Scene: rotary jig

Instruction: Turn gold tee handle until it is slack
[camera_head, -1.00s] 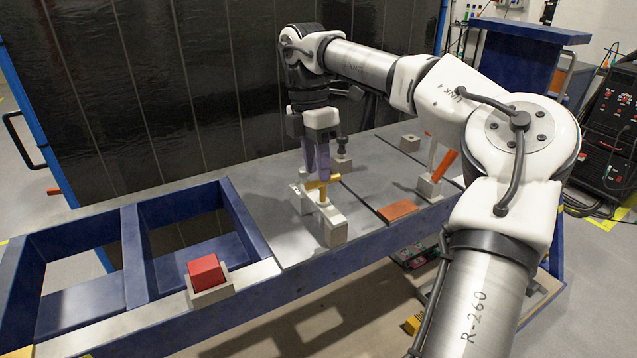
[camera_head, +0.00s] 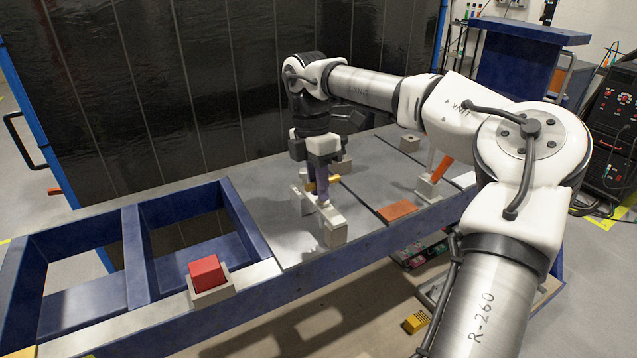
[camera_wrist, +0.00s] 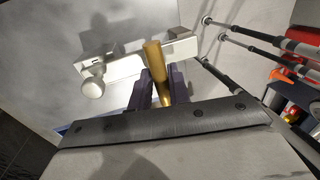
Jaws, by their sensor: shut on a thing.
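The gold tee handle (camera_wrist: 154,62) shows in the wrist view as a gold bar between the two purple fingers of my gripper (camera_wrist: 157,88). In the head view the handle (camera_head: 334,179) is mostly hidden behind the fingers, with a bit of gold showing. The handle sits at a pale grey jig (camera_head: 334,228) on the table, and the jig's light body (camera_wrist: 185,48) also shows in the wrist view. My gripper (camera_head: 319,190) points down over the jig and is shut on the handle. Whether the handle is tight or slack cannot be told.
A red block (camera_head: 206,272) sits in a grey holder at the front left, beside a blue open frame (camera_head: 130,255). An orange plate (camera_head: 397,210) and an orange-handled piece (camera_head: 443,167) lie right of the jig. A dark panel stands behind.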

